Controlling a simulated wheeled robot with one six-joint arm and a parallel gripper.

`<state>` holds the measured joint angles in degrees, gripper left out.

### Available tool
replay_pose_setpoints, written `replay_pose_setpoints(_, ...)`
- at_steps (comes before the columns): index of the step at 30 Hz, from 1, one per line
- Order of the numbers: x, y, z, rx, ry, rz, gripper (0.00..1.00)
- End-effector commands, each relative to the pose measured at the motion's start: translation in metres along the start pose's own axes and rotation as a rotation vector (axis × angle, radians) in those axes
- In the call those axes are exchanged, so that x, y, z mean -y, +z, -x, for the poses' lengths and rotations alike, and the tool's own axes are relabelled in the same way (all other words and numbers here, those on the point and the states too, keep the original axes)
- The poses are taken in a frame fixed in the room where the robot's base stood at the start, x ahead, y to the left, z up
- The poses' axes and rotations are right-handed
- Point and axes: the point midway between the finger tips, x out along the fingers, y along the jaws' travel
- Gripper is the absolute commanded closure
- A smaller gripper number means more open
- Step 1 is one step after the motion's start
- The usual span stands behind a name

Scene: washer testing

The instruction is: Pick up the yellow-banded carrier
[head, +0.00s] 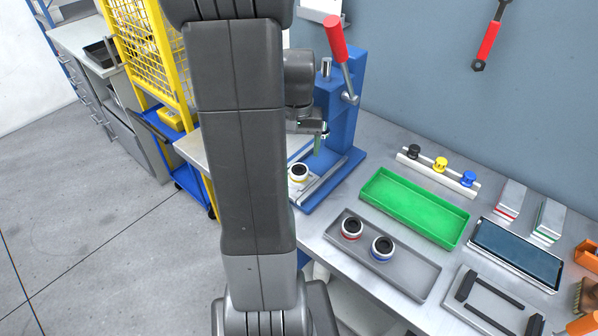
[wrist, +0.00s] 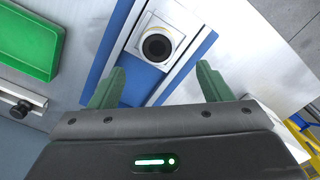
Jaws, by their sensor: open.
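The yellow-banded carrier (head: 299,174) is a white round piece with a dark centre and a yellow band. It sits upright on the plate at the base of the blue press (head: 343,110). My gripper (head: 318,143) is above and just right of the carrier in the head view. In the wrist view its green fingers (wrist: 160,82) are spread apart and empty, with the carrier beyond their tips, roughly centred between them.
A grey tray (head: 408,275) holds a red-banded carrier (head: 351,229) and a blue-banded carrier (head: 382,249). A green tray (head: 415,207) lies behind it. The press's red lever (head: 336,38) rises near my arm. A tablet (head: 515,254) lies at right.

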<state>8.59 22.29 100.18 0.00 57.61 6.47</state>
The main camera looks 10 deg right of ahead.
Motion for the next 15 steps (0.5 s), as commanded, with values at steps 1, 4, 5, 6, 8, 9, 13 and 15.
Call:
replay_pose_setpoints(1,0.0,0.0,-0.006,0.002,0.0,0.0,0.28)
replay_pose_setpoints(4,0.0,0.0,-0.013,0.0,0.0,0.0,0.28)
replay_pose_setpoints(5,0.0,0.0,-0.015,0.0,0.0,0.0,0.28)
replay_pose_setpoints(6,0.0,0.001,-0.017,0.0,0.0,0.0,0.28)
replay_pose_setpoints(8,-0.001,0.002,-0.022,0.002,0.0,0.0,0.28)
replay_pose_setpoints(9,-0.002,0.003,-0.027,0.004,0.0,-0.001,0.28)
replay_pose_setpoints(13,-0.004,0.006,-0.047,0.005,0.001,-0.001,0.28)
replay_pose_setpoints(15,-0.004,0.005,-0.056,0.003,0.0,-0.001,0.28)
